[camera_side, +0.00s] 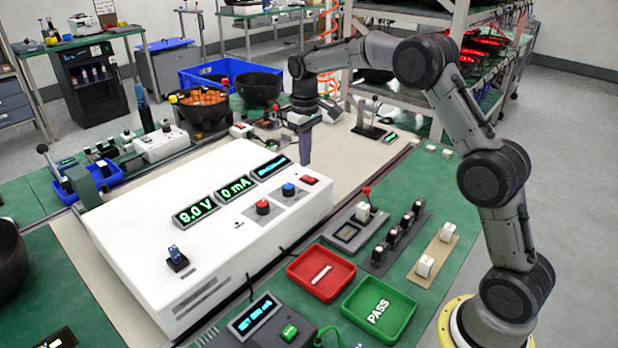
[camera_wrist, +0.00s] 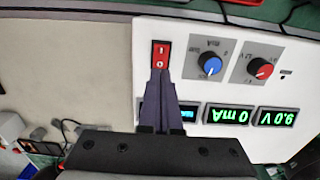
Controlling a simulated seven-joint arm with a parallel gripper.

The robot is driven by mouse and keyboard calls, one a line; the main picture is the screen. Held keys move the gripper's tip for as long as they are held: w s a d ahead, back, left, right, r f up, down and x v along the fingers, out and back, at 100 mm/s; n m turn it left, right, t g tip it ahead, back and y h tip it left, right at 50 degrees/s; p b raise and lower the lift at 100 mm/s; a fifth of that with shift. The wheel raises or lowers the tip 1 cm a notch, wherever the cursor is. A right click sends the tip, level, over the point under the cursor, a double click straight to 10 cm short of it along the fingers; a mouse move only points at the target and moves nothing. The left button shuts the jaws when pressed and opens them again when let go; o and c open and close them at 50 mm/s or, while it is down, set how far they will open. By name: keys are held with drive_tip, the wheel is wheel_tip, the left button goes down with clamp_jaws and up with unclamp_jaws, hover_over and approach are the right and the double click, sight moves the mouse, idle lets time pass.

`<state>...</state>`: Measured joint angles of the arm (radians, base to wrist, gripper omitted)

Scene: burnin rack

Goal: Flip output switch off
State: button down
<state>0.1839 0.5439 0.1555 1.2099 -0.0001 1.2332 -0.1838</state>
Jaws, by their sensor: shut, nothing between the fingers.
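The white power supply (camera_side: 225,235) shows 9.0 V and 0 mA in green, plus a third, blue display whose text I cannot read. A red rocker switch (camera_side: 310,181) sits at its right end, beside the blue knob (camera_side: 289,190) and red knob (camera_side: 263,207). In the wrist view the rocker (camera_wrist: 160,50) carries white marks, and its lower end lies right at my fingertips. My gripper (camera_side: 305,163) points down, shut and empty, by the switch; it also shows in the wrist view (camera_wrist: 159,74). I cannot tell whether the fingertips touch the rocker or which way it is tilted.
A red tray (camera_side: 342,286) and a green PASS tray (camera_side: 382,337) lie in front of the supply. A small black-based switch (camera_side: 177,260) sits on its left part. Black bowls (camera_side: 258,88) and a blue crate (camera_side: 190,76) stand behind. The beige mat right of the supply is mostly clear.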

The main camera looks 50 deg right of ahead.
drive_tip(key=shift+r, duration=1.8)
wheel_tip(320, 180, up, 10)
drive_tip(key=t, duration=0.2)
hover_over(305, 177)
drive_tip(key=s+a, duration=0.3)
drive_tip(key=s, duration=0.1)
drive_tip(key=s+a+r+n+t, duration=0.1)
drive_tip(key=s+a+r, duration=0.15)
drive_tip(key=s, duration=0.35)
drive_tip(key=s+a+r+t, duration=0.1)
drive_tip(key=s+r, duration=0.3)
drive_tip(key=s, duration=0.3)
drive_tip(key=s+a+f+t, duration=0.15)
drive_tip(key=s+f, duration=0.25)
drive_tip(key=s, duration=0.8)
drive_tip(key=s+a+f+m, duration=0.1)
drive_tip(key=s+f, duration=0.4)
drive_tip(key=f, duration=0.3)
drive_tip(key=shift+s, duration=0.4)
drive_tip(key=shift+a+f, duration=0.1)
